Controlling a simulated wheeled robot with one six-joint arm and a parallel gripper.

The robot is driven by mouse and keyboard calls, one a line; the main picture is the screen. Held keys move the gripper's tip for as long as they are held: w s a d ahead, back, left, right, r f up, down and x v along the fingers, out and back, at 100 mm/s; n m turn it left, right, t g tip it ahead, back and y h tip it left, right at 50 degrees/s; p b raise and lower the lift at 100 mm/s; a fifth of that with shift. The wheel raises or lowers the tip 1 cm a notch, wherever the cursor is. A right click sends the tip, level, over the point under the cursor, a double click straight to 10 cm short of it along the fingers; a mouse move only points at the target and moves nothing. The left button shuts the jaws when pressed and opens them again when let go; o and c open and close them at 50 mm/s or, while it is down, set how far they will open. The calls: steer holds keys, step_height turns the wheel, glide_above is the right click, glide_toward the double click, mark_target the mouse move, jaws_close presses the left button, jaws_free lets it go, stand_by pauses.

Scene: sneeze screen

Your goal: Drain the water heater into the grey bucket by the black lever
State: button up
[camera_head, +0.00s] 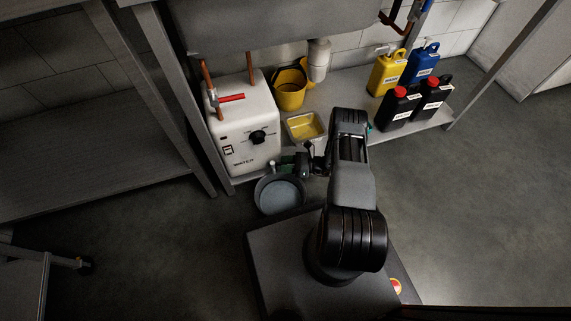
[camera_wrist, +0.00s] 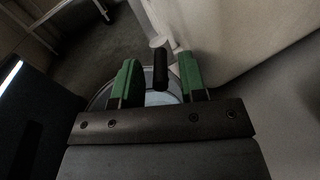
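The white water heater (camera_head: 243,122) stands under the sink at the left, with a red lever (camera_head: 231,98) on its pipe and a black knob (camera_head: 258,137) on its front. The grey bucket (camera_head: 279,207) is on the floor before it; its rim and pale inside show below my gripper in the wrist view. The black lever (camera_wrist: 160,72) sticks out from a pale round fitting (camera_wrist: 157,42) beside the heater wall. My gripper (camera_head: 288,163) is open; its green fingers (camera_wrist: 158,61) are on either side of the lever, with gaps on both sides.
On the low shelf are a yellow bucket (camera_head: 290,96), a metal tray with yellow inside (camera_head: 305,127), and yellow (camera_head: 385,75), blue (camera_head: 421,65) and black jugs (camera_head: 397,108). A table leg (camera_head: 196,135) stands left of the heater. Open floor (camera_head: 480,200) lies at right.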

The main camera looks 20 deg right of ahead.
jaws_close()
steer(key=shift+w+d+n+g+y, duration=0.1)
steer(key=shift+w+n+g+y, duration=0.2)
steer(key=shift+n+g, duration=0.6)
steer(key=shift+w+d+n+g+y, duration=0.15)
steer(key=shift+w+n+g, duration=0.3)
steer(key=shift+g, duration=0.75)
steer(key=shift+a, duration=0.1)
steer(key=shift+o, duration=0.4)
jaws_free()
steer(key=shift+s+t, duration=0.1)
steer(key=shift+t, duration=0.2)
